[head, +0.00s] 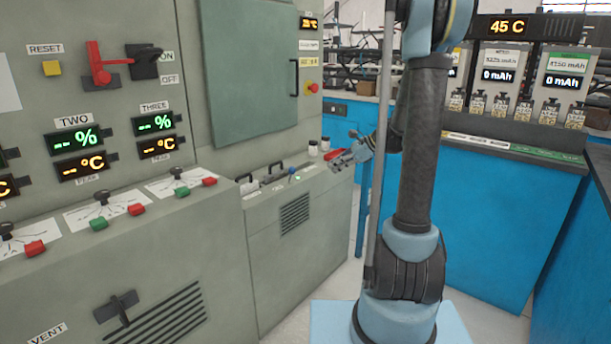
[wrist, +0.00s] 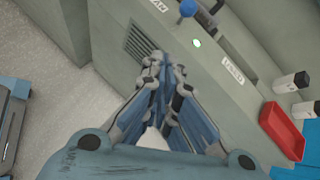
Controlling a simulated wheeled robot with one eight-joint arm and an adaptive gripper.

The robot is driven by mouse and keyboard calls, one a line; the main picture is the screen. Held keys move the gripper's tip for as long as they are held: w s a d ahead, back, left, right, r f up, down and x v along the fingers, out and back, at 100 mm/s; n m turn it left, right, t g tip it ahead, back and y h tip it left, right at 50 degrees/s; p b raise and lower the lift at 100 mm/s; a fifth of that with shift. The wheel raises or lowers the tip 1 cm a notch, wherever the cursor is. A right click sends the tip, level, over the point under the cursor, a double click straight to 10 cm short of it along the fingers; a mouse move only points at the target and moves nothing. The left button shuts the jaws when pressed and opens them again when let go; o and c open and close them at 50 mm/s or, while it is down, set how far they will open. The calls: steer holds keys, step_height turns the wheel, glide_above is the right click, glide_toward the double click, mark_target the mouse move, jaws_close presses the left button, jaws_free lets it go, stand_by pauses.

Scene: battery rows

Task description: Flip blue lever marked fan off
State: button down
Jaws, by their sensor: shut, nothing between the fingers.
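The blue lever (head: 291,172) has a round knob and stands up from the low grey cabinet in the head view. Its knob (wrist: 187,8) shows at the top edge of the wrist view, and the rest of it is mostly cut off there. A label reading FAN (wrist: 158,6) is beside it. My gripper (head: 334,165) is to the right of the lever in the head view, apart from it. In the wrist view my gripper (wrist: 166,66) has its fingers together and empty, below the knob and over the cabinet's edge.
A small green light (wrist: 197,43) is on the cabinet near the lever. A red tray (wrist: 284,130) and small white jars with dark lids (wrist: 291,82) are on the right. Black handles (head: 275,168) stand behind the lever. A vent grille (head: 295,213) is on the cabinet front.

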steer(key=shift+w+f+m+y, duration=0.25)
steer(key=shift+w+m, duration=0.15)
steer(key=shift+w, duration=0.35)
steer(key=shift+w+f+m+y, duration=0.2)
steer(key=shift+w+m, duration=0.2)
steer(key=shift+w, duration=0.35)
steer(key=a+r+x, duration=0.1)
steer(key=r+x, duration=0.1)
steer(key=x, duration=1)
steer(key=shift+w+a, duration=0.3)
steer(key=shift+a, duration=0.3)
steer(key=shift+d, duration=0.15)
